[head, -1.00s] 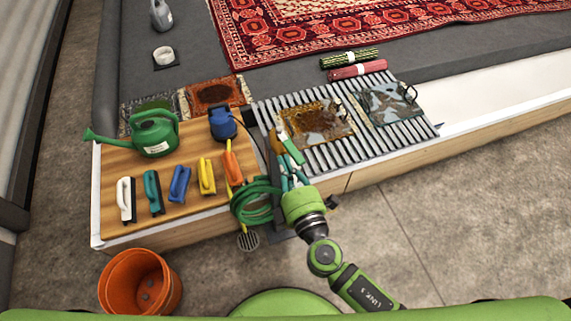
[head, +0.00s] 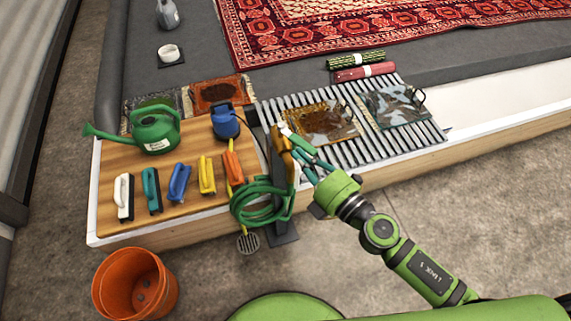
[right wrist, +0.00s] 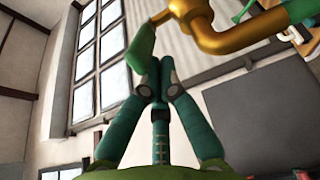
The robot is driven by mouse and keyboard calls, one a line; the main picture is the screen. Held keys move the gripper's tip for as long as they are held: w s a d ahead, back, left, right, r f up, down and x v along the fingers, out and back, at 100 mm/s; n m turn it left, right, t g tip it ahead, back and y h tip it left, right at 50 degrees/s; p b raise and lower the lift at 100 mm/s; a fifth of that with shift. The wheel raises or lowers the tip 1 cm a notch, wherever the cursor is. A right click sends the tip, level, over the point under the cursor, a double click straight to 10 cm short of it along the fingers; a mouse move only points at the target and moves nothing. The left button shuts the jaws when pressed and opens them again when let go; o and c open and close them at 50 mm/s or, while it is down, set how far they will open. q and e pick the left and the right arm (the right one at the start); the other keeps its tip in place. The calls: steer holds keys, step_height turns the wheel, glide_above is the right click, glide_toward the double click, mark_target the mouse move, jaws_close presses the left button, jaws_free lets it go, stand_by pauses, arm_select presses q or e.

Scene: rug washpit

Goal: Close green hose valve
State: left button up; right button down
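The hose valve is a brass tap (head: 284,150) with a green lever (head: 302,145) on top, standing at the front edge between the wooden board and the slatted rack. The right wrist view shows the brass body (right wrist: 200,30) at the top and the green lever (right wrist: 140,46) slanting down from it. My right gripper (head: 309,165) is at the lever's right end. Its teal fingers (right wrist: 157,68) are together, with their tips beside the lever's lower end. I cannot tell whether they touch it. The lever's outer end is partly hidden by the fingers in the head view. My left gripper is out of view.
A green hose (head: 262,203) hangs coiled below the tap. The board (head: 198,160) left of it holds a watering can (head: 155,132), a blue container (head: 225,123) and several brushes. The slatted rack (head: 350,152) holds two small rug pieces. An orange bucket (head: 135,287) stands on the floor.

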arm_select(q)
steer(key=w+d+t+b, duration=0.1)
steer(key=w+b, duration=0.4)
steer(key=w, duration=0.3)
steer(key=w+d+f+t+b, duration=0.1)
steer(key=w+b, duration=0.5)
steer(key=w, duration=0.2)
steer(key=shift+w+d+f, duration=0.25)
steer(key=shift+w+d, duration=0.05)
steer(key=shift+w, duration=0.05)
arm_select(e)
steer(key=w+d+n+g+y, duration=0.5)
steer(key=w+n+g+y, duration=0.2)
steer(key=g, duration=0.3)
steer(key=shift+w+d+n+g, duration=0.2)
steer(key=shift+n+g, duration=0.1)
steer(key=shift+n, duration=0.3)
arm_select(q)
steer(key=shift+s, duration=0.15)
arm_select(e)
steer(key=shift+s, duration=0.1)
